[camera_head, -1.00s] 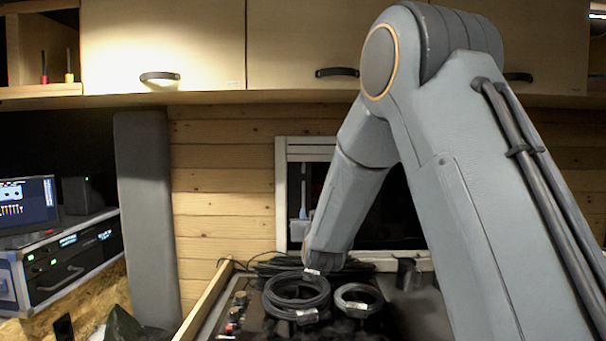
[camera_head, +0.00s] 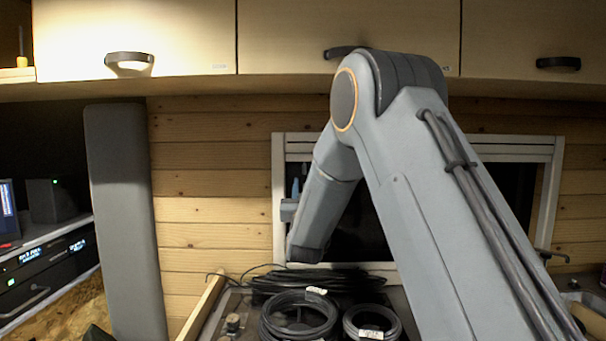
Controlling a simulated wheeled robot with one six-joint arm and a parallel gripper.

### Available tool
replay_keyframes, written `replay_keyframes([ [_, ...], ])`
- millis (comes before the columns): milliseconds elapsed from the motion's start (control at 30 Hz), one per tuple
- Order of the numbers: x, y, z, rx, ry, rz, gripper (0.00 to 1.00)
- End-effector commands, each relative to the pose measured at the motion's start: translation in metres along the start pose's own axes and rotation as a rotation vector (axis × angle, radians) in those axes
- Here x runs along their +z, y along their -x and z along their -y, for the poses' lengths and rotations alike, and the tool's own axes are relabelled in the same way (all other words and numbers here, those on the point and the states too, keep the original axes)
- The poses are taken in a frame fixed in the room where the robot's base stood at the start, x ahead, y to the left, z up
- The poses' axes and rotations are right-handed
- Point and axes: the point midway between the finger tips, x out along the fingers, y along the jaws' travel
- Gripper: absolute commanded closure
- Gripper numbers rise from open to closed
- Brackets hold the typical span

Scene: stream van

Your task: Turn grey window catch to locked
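A blue-grey upright lever (camera_head: 295,187) shows at the left side of the window, just inside the pale frame (camera_head: 279,190). A grey block below it looks like its base, and I take the two to be the grey window catch. My forearm covers the area just right of it. My wrist ends low in front of the window's left part. My gripper's fingers are hidden behind my own arm, so I cannot see whether they touch the catch. A dark lever (camera_head: 546,254) sits at the window's lower right.
Coiled black cables (camera_head: 298,318) and a smaller coil (camera_head: 372,325) lie below the window. A tall grey panel (camera_head: 118,220) stands at the left, beside rack equipment (camera_head: 45,270). Cabinets with dark handles (camera_head: 128,58) hang above.

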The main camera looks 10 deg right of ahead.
Motion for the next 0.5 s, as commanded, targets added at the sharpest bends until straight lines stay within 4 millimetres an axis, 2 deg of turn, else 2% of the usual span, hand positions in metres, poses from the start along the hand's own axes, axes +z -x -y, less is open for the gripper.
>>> replay_keyframes([
  [300, -0.002, -0.048, -0.001, 0.001, 0.000, 0.000, 0.71],
  [500, -0.001, -0.066, 0.000, 0.000, 0.000, 0.001, 0.71],
])
